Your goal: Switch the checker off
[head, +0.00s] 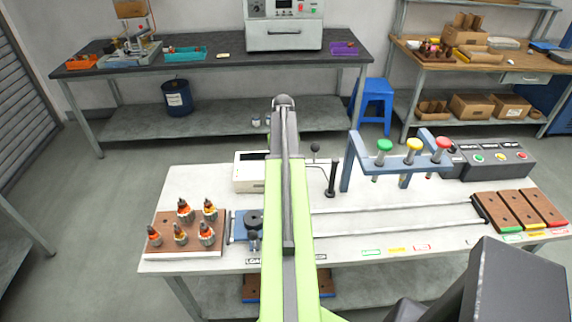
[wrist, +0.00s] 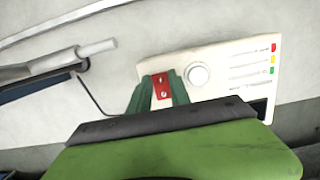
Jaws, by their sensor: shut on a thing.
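The checker (head: 247,181) is a white box on the white table, partly hidden behind my arm in the head view. In the wrist view the checker (wrist: 222,64) shows a round white knob and red, yellow and green marks beside printed lines. A red switch plate (wrist: 162,86) with small metal parts sits left of the knob. My gripper (wrist: 158,80) has its green fingers on either side of the red switch, shut on it. Which way the switch is set cannot be told. The head view hides my gripper behind the arm.
A black stand (head: 332,178) is right of the checker, and a blue frame (head: 349,165) carries green, yellow and red handles. A brown tray (head: 160,243) with several wound armatures is at left. A control box (head: 498,158) and brown blocks (head: 518,211) are at right.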

